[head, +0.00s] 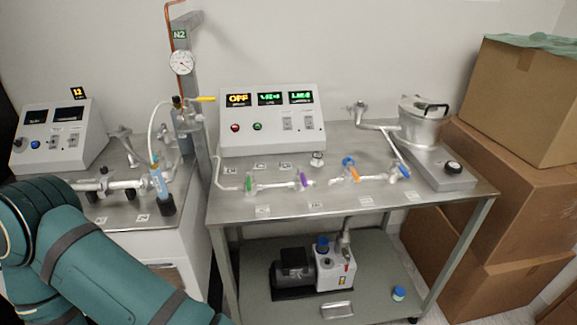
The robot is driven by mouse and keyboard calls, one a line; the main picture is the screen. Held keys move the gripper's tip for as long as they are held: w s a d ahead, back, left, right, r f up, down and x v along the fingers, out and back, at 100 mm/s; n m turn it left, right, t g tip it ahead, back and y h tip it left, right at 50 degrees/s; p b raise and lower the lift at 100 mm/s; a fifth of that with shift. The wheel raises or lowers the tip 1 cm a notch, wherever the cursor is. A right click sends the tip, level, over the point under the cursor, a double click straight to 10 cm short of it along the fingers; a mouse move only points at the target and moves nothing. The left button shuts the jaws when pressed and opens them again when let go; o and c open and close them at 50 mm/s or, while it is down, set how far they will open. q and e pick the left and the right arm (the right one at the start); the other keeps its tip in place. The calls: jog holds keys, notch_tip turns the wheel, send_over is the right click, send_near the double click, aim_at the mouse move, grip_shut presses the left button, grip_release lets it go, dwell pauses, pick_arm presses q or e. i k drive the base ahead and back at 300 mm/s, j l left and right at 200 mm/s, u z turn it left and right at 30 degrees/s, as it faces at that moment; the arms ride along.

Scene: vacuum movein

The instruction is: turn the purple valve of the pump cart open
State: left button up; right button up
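The pump cart (455,203) is a steel table with a lower shelf, standing in the middle of the head view. A silvery pipe line runs along its top. The purple valve (303,179) sits on this line, between a green-handled valve (249,183) and an orange-handled valve (354,174). Its small purple handle looks set across the pipe. Nothing touches it. My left arm crosses the lower left corner, with its forearm running out of the bottom edge. Neither gripper is in view.
A control box (272,138) with lit displays stands behind the valves. Blue knobs (404,171) and a metal pot (422,120) are to the right. Cardboard boxes (505,190) crowd the cart's right side. A pump (335,268) sits on the shelf. The cart's front strip is mostly clear.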

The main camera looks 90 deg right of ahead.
aim_at(301, 168)
jog(key=z, duration=2.65)
